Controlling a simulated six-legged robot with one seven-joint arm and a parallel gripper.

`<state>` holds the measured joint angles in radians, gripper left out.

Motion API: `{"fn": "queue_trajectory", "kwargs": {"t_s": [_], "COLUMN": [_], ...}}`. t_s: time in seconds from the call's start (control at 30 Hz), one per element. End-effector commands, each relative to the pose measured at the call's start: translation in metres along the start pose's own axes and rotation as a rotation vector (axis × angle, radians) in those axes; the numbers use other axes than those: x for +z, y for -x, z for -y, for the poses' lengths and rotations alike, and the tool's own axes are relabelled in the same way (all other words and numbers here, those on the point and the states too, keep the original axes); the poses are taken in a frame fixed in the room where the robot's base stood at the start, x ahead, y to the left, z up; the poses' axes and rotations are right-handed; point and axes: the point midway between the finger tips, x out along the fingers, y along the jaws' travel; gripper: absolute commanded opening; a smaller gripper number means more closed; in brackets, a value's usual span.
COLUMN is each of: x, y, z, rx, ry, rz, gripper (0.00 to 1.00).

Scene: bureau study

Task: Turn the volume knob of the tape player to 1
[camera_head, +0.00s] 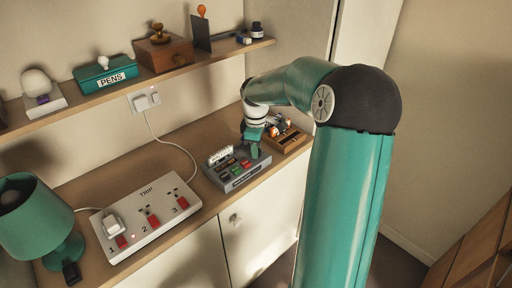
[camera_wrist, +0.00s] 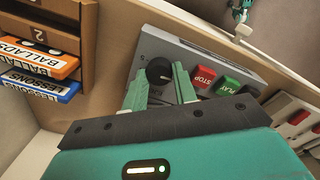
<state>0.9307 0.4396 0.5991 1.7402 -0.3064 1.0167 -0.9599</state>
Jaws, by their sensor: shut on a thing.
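The grey tape player (camera_head: 231,182) stands on the desk near its front edge, with coloured buttons on top. In the wrist view the tape player (camera_wrist: 205,52) shows a round black volume knob (camera_wrist: 159,71), with a red STOP button (camera_wrist: 204,77) and a green PLAY button (camera_wrist: 229,86) to its right. My gripper (camera_wrist: 161,80) has one green finger on either side of the knob and is shut on it. In the head view my gripper (camera_head: 254,143) is over the player's right end and hides the knob.
A wooden cassette rack (camera_head: 292,142) stands close to the right of the player; in the wrist view it holds orange BALLADS and blue LESSONS cassettes. A white TRIP power strip (camera_head: 150,205) and green lamp (camera_head: 35,215) are to the left. A shelf (camera_head: 130,88) runs above.

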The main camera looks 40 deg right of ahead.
Motion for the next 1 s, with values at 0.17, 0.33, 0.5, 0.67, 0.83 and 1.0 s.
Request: {"fn": "queue_trajectory", "kwargs": {"t_s": [0.17, 0.33, 0.5, 0.67, 0.83, 1.0], "x": [-0.0005, -0.0010, -0.0011, -0.0008, -0.0006, -0.0004], "y": [0.0007, 0.0008, 0.0006, 0.0005, 0.0005, 0.0005], "z": [-0.0003, -0.0004, -0.0007, -0.0009, -0.0010, -0.0011], "rx": [0.002, 0.002, 0.002, 0.001, 0.001, 0.001], "ry": [-0.105, -0.240, -0.375, -0.484, -0.568, -0.611], "rz": [0.005, 0.009, 0.014, 0.019, 0.021, 0.023], "gripper": [0.05, 0.05, 0.05, 0.05, 0.05, 0.05]}}
